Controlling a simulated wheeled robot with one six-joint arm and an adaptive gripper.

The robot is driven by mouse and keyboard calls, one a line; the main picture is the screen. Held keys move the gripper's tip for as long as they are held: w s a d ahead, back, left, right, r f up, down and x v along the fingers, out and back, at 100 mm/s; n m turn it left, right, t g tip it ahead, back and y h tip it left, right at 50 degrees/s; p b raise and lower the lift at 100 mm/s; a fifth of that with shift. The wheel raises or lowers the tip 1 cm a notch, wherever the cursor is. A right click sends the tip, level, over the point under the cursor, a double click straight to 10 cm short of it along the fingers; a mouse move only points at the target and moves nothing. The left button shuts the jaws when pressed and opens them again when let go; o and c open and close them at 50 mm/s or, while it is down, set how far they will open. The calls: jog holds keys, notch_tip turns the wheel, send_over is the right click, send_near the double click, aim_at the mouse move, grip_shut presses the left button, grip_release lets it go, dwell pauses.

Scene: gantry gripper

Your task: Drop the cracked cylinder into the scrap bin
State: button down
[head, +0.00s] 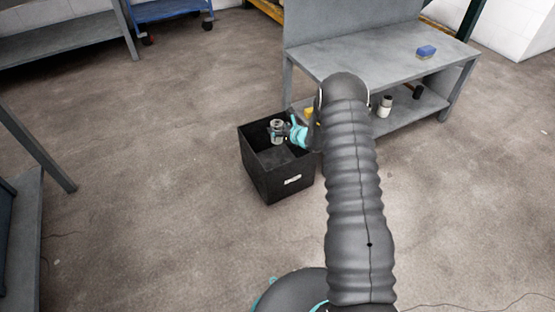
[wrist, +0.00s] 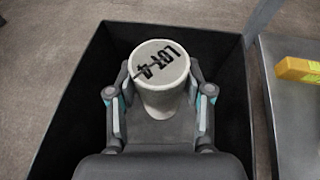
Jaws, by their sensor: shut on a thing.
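A pale grey cylinder (wrist: 160,72) marked "LOT-4" is held between the two fingers of my gripper (wrist: 160,100) in the wrist view. Its top faces the camera; I can make out no crack from here. In the head view the cylinder (head: 278,131) shows over the open mouth of a black bin, with my gripper (head: 288,132) shut on it. The black bin (head: 267,181) stands on the floor and has a white label on its front. In the wrist view the bin's walls (wrist: 236,75) surround the cylinder on the sides shown.
A grey workbench (head: 345,62) stands right behind the bin, with a blue block (head: 426,51) on top. Its lower shelf holds a white container (head: 384,106), a dark item (head: 417,92) and a yellow object (wrist: 298,70). Floor left of the bin is clear.

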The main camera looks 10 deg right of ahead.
jog(key=shift+f, duration=0.1)
jog(key=c, duration=0.5)
grip_release()
jog(key=shift+o, duration=0.6)
jog(key=shift+f, duration=0.1)
jog(key=v, duration=1.2)
jog(key=shift+d, duration=0.1)
